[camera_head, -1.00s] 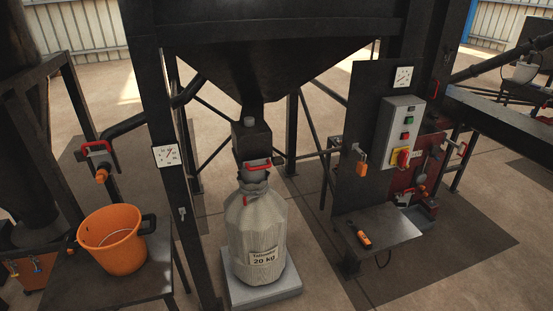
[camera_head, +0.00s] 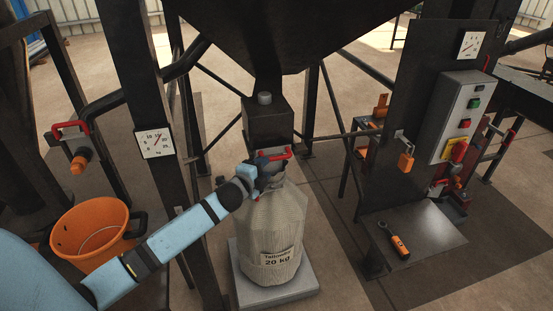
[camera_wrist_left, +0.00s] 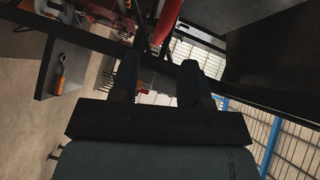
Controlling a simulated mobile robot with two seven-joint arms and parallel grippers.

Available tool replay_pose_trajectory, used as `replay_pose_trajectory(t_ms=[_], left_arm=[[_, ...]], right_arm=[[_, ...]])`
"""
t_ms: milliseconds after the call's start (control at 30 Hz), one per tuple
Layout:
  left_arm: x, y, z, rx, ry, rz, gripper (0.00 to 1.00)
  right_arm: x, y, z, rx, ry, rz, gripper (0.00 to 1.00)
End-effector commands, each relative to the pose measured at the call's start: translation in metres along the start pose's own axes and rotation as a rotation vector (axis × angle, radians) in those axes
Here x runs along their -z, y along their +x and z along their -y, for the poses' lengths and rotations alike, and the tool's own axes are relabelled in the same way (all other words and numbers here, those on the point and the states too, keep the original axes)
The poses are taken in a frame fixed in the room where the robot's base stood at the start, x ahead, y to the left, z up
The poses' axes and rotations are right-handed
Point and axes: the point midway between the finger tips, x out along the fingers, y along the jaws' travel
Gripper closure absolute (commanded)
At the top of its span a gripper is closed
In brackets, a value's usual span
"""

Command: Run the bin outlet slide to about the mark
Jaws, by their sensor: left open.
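The dark bin outlet box (camera_head: 267,122) hangs under the hopper, with the slide's red handle (camera_head: 287,152) low on its front. My left gripper (camera_head: 272,166) is open at the handle's left end, just above the sack. In the wrist view its two dark fingers (camera_wrist_left: 160,78) stand apart, and a red bar (camera_wrist_left: 166,20), likely the handle, shows beyond the gap. I cannot tell whether they touch. The sack (camera_head: 272,225), labelled 20 kg, stands upright below on a pale scale platform (camera_head: 297,291). A dial (camera_head: 157,142) is on the post. No mark on the slide can be made out.
An orange bucket (camera_head: 92,232) stands left, below a red-handled pipe valve (camera_head: 70,130). Dark frame posts flank the outlet. At right are a control box (camera_head: 466,115) and a small table (camera_head: 435,238) with an orange-handled tool (camera_head: 400,246).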

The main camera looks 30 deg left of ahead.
Motion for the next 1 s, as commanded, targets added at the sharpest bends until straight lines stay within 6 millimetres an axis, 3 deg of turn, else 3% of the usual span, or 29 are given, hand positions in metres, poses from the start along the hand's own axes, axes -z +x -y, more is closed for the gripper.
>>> replay_pose_trajectory(t_ms=[200, 400, 833, 1000], left_arm=[[0.000, 0.047, 0.001, 0.001, -0.003, 0.001, 0.58], [0.000, 0.073, 0.000, -0.001, -0.003, 0.000, 0.58], [0.000, 0.083, -0.001, -0.001, -0.002, 0.000, 0.58], [0.000, 0.083, -0.001, -0.001, -0.002, 0.000, 0.97]], right_arm=[[-0.004, -0.002, -0.003, -0.005, -0.003, 0.010, 1.00], [-0.007, -0.002, -0.004, -0.005, -0.005, 0.017, 1.00], [-0.004, -0.002, 0.000, 0.001, -0.002, 0.012, 1.00], [-0.001, -0.002, 0.000, 0.001, -0.001, 0.007, 1.00]])
